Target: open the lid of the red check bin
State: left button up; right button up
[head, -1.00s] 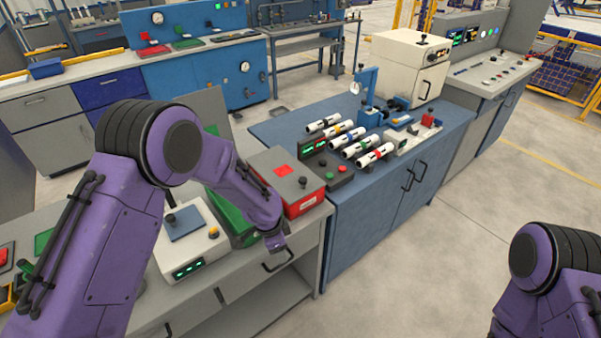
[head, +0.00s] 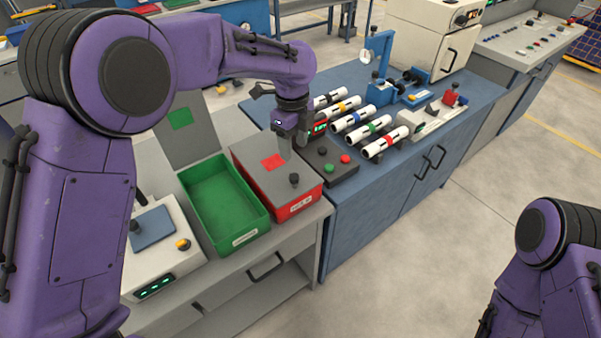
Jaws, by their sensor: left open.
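The red check bin (head: 298,203) stands at the right end of the grey bench. Its grey lid (head: 262,179) is shut, with a red square on top and a dark knob (head: 294,180) near the front right. My left gripper (head: 285,150) is open and points down over the back right part of the lid, behind the knob. It looks empty; whether its fingertips touch the lid cannot be told. My right gripper is out of view; only part of my right arm shows at the lower right.
An open, empty green bin (head: 222,203) with its lid raised stands left of the red bin. A white device (head: 160,252) stands further left. A dark button box (head: 329,163) and several white pipes (head: 385,142) are on the blue bench to the right.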

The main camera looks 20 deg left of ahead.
aim_at(293, 176)
pick_arm(q)
jog(key=shift+s+f, duration=0.45)
jog(key=shift+f, duration=0.05)
jog(key=s+f, duration=0.2)
jog(key=f, duration=0.1)
jog(key=shift+s+f+p, duration=0.15)
jog(key=shift+s+p, duration=0.05)
jog(key=shift+p, duration=0.1)
jog(key=f, duration=0.2)
jog(key=w+f, duration=0.1)
jog(key=f, duration=0.1)
jog(key=w+f, duration=0.1)
jog(key=f, duration=0.1)
jog(key=shift+w+p, duration=0.25)
jog(key=shift+p, duration=0.15)
jog(key=shift+f, duration=0.35)
jog(key=shift+s+r, duration=0.15)
jog(key=shift+s, duration=0.35)
jog(key=shift+w, duration=0.2)
jog(key=c, duration=0.9)
grip_shut()
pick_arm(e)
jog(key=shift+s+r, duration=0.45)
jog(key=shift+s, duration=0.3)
